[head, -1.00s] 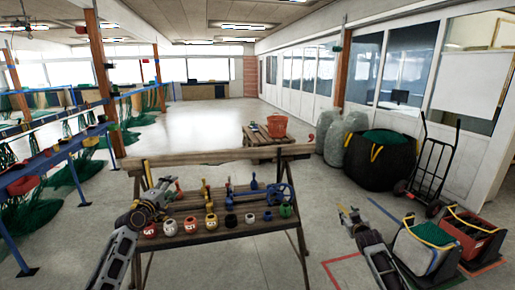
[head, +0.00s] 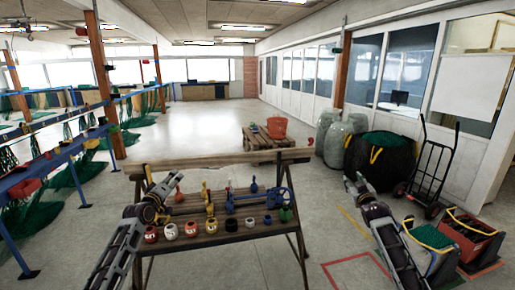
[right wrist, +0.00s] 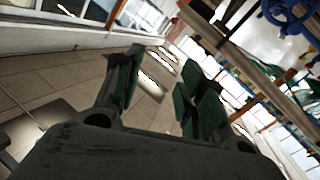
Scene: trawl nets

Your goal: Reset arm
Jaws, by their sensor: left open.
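My left gripper (head: 165,181) is over the left end of the wooden workbench (head: 262,238) in the head view. It is open, and nothing shows between its fingers. My right gripper (head: 357,182) is raised over the floor to the right of the bench, clear of it. In the right wrist view my right gripper (right wrist: 160,88) has its green-padded fingers spread apart, with nothing between them.
A blue valve-like part (head: 258,200) and several small coloured fittings lie on the bench. A red bucket (head: 277,127) stands on a low wooden table behind. A hand truck (head: 430,170) and crates (head: 470,238) stand at the right. Open floor lies beyond the bench.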

